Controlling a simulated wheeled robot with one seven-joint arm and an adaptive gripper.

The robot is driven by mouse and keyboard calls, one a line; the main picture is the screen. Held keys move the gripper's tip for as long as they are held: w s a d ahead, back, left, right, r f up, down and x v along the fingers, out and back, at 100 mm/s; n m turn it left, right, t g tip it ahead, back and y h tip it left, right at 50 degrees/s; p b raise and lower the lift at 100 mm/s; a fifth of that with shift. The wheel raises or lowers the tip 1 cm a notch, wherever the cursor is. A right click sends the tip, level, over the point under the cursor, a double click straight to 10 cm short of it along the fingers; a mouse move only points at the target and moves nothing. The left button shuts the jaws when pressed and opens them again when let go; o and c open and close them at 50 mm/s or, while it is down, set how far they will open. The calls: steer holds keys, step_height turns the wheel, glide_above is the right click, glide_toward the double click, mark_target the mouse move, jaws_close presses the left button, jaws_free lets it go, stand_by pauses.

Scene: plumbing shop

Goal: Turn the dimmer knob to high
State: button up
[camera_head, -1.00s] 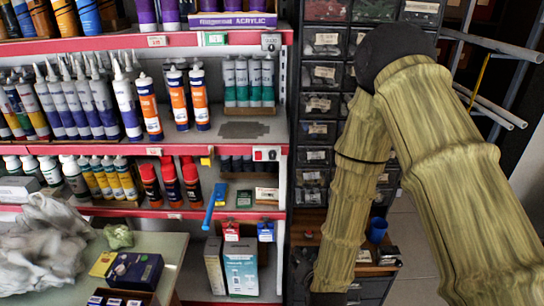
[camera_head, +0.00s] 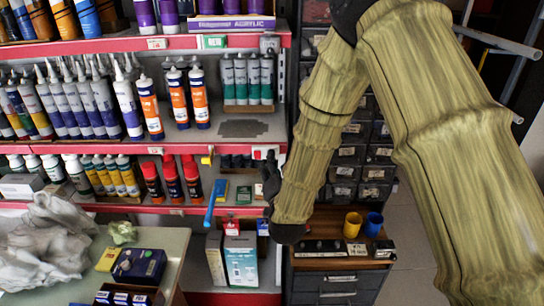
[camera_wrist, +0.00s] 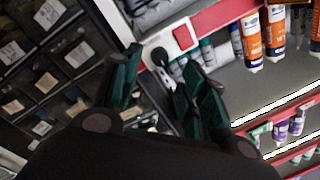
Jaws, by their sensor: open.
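A white plate (camera_head: 264,152) sits on the red shelf edge at the right end of the shelving. In the head view my gripper (camera_head: 269,178) is just below the plate, and the knob is not clearly visible there.
A blue-handled tool (camera_head: 211,204) hangs at the shelf edge left of my gripper. Orange tubes (camera_head: 199,97) and other bottles stand on the shelves. A drawer cabinet (camera_head: 362,150) stands to the right. Yellow and blue cups (camera_head: 352,225) stand on the low cabinet.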

steer(key=shift+w+a+p, duration=0.15)
steer(key=shift+w+p, duration=0.2)
steer(key=shift+w, duration=0.8)
steer(key=shift+w+a+p, duration=0.1)
steer(key=shift+w+p, duration=0.2)
steer(key=shift+w, duration=0.85)
steer(key=shift+c, duration=0.2)
jaws_close()
